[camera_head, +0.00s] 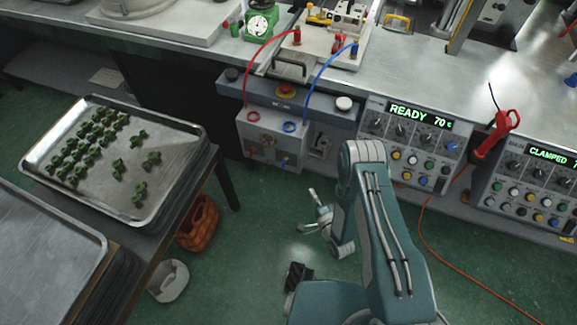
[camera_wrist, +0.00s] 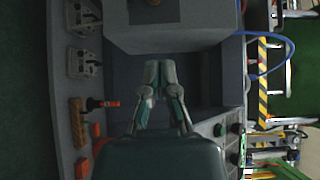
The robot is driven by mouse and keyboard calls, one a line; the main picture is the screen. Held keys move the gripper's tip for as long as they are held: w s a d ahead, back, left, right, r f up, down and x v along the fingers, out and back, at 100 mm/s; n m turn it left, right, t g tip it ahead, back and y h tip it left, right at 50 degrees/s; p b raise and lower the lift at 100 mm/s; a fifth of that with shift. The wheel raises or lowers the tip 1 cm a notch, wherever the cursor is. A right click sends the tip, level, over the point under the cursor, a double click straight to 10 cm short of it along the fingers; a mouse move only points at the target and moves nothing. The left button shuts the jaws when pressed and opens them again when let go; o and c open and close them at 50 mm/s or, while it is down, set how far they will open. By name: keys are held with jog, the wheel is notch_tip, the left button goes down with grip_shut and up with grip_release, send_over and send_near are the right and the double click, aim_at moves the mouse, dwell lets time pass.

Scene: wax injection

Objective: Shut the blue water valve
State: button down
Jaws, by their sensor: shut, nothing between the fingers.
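The blue hose (camera_head: 318,73) runs from a small blue fitting (camera_head: 354,50) on the bench plate down to the grey box on the bench front. A blue ring-shaped part (camera_head: 289,127) sits on top of that box, beside a red one (camera_head: 253,116). I cannot tell which blue part is the valve, or how it is turned. My gripper (camera_head: 316,212) is low over the floor in front of the box, apart from it. In the wrist view my gripper (camera_wrist: 160,72) is shut and empty, and a blue hose (camera_wrist: 272,66) shows at the right.
The grey box (camera_head: 270,145) hangs below the bench edge, near a red stop button (camera_head: 286,90). Control panels (camera_head: 410,140) stand to the right. A tray (camera_head: 100,180) of green pieces is at the left. An orange cable (camera_head: 450,260) lies on the floor.

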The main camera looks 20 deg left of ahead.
aim_at(284, 162)
jog(key=x, duration=0.4)
jog(key=s+a+x, duration=0.1)
jog(key=x, duration=0.7)
jog(key=shift+s+a, duration=0.1)
jog(key=shift+a, duration=0.75)
